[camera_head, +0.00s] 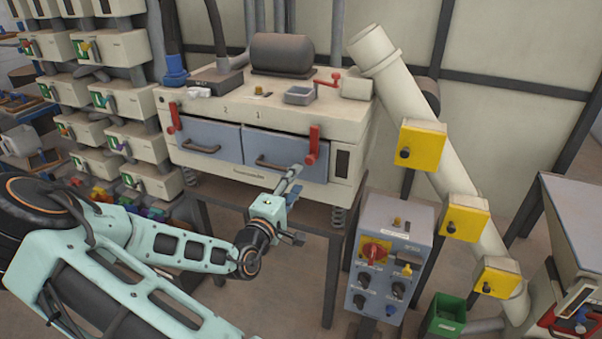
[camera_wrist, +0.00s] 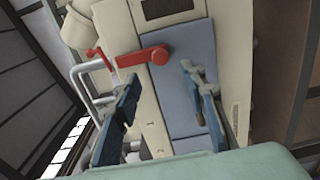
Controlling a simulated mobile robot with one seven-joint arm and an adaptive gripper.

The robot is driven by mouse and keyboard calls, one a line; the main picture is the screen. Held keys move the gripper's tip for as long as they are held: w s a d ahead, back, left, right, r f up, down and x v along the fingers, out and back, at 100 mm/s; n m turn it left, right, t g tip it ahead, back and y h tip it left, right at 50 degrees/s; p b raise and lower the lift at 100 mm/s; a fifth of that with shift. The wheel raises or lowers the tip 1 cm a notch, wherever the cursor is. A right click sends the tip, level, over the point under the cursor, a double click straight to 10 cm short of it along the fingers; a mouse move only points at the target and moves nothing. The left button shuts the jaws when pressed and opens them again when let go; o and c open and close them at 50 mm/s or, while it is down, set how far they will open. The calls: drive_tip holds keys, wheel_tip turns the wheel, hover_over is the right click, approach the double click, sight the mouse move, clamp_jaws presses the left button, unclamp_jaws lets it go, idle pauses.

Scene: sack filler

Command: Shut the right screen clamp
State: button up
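The right screen clamp (camera_head: 313,144) is a red lever at the right end of the right grey screen (camera_head: 260,145). It stands roughly upright in the head view. In the wrist view the clamp (camera_wrist: 140,58) lies across the picture, beyond my fingertips, with its thick end on the right. My gripper (camera_head: 294,173) is just below and left of the clamp, in front of the right screen. In the wrist view my gripper (camera_wrist: 160,82) is open, with its two fingers well apart and nothing between them. The fingers appear clear of the clamp.
The left clamp (camera_head: 174,118) is red and sits beside the left screen (camera_head: 205,137). The right screen's handle (camera_head: 275,164) is close to my gripper. A grey control box (camera_head: 390,255) stands below right. A slanted cream pipe (camera_head: 425,140) carries yellow boxes on the right.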

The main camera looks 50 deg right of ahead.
drive_tip(key=shift+v, duration=1.05)
